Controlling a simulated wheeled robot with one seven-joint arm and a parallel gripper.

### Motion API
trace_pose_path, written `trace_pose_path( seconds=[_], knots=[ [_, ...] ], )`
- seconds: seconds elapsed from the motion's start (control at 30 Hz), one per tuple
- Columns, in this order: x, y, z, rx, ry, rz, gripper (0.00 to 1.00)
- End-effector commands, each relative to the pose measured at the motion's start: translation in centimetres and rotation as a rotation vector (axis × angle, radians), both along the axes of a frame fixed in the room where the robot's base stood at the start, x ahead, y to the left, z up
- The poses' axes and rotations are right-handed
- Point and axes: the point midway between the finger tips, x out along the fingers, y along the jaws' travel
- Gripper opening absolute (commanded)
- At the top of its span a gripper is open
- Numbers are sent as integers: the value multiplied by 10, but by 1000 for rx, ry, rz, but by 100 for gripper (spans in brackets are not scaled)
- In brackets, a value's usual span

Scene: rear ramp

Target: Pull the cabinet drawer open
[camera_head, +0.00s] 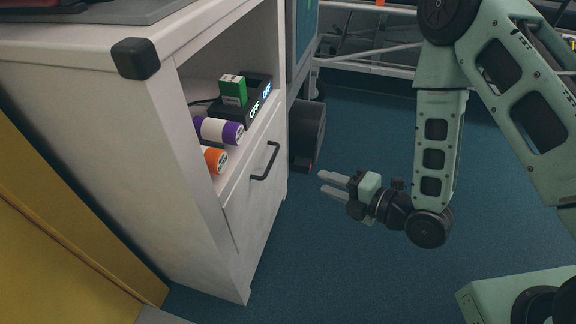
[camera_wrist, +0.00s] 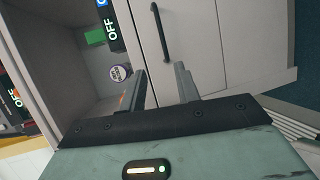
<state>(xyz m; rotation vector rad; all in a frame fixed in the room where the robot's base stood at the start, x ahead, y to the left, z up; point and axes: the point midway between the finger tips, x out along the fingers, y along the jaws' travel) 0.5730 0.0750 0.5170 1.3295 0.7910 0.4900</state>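The white cabinet (camera_head: 170,160) stands at the left in the head view, with an open shelf above a drawer. The drawer front (camera_head: 254,210) looks shut and has a dark bar handle (camera_head: 266,162); the handle also shows in the wrist view (camera_wrist: 161,33), beyond the fingers. My gripper (camera_head: 322,182) is to the right of the handle in the head view, apart from it, its fingers pointing at the cabinet. In the wrist view my gripper (camera_wrist: 160,82) has its two fingers spread with nothing between them.
Blue floor (camera_head: 340,265) is clear around my gripper.

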Motion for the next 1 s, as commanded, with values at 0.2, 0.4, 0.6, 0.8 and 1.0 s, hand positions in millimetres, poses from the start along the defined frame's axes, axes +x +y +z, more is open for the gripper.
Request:
trace_pose_path(
  seconds=[0.2, 0.4, 0.6, 0.8, 1.0],
  knots=[
    [0, -3, -13, 5, -56, -4, 32],
    [12, 11, -19, 7, -60, -2, 32],
    [25, 23, -23, 6, -60, -4, 32],
    [33, 32, -26, 6, -59, -3, 32],
    [44, 45, -26, 7, -57, -4, 32]
  ],
)
